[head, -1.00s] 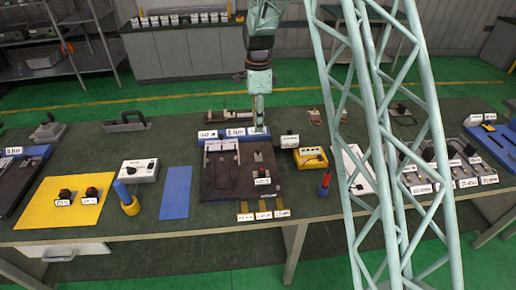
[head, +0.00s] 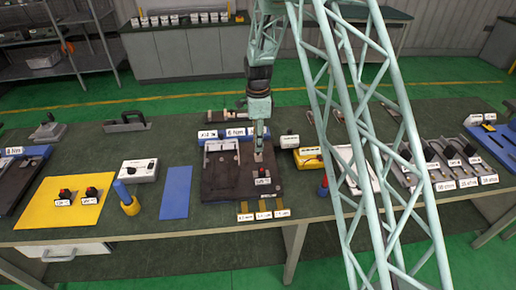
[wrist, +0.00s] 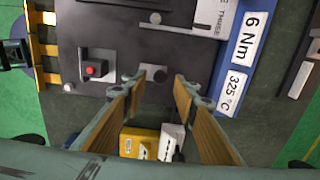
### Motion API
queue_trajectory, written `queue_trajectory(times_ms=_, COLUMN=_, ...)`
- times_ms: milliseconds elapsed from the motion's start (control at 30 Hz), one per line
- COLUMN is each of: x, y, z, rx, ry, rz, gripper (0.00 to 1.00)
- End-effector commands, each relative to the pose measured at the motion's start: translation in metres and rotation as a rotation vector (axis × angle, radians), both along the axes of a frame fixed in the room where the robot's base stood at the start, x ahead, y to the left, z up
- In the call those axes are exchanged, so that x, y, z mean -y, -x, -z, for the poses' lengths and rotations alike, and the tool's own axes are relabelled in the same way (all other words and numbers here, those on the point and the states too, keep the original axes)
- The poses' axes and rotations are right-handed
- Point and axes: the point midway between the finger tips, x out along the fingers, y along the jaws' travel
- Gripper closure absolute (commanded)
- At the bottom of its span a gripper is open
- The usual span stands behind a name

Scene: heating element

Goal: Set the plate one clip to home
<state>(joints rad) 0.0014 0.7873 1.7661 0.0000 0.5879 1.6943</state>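The dark plate (head: 222,184) lies in the middle of the bench and also fills the upper part of the wrist view (wrist: 120,25). My gripper (wrist: 159,84) is open and points down, with one finger on each side of that block in the wrist view. Contact cannot be made out. In the head view my gripper (head: 259,158) hides the block. A red-buttoned block (wrist: 95,68) stands beside it on the plate.
A blue bar with a "6 Nm" label (wrist: 252,36) runs along the plate's edge. A yellow box (head: 308,159) stands right of the plate. A blue mat (head: 175,192) lies left. Labelled brass tabs (head: 262,211) sit at the front edge.

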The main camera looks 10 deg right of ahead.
Motion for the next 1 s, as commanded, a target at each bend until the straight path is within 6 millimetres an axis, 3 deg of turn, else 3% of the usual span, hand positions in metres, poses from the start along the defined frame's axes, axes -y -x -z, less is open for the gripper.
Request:
queue_trajectory(times_ms=300, x=0.000, y=0.001, z=0.028, rx=-0.001, ry=0.000, rz=0.000, gripper=0.73)
queue_trajectory(times_ms=767, x=0.000, y=0.000, z=0.034, rx=0.000, ry=0.000, rz=0.000, gripper=0.73)
queue_trajectory(times_ms=1000, x=0.000, y=0.000, z=0.034, rx=0.000, ry=0.000, rz=0.000, gripper=0.92)
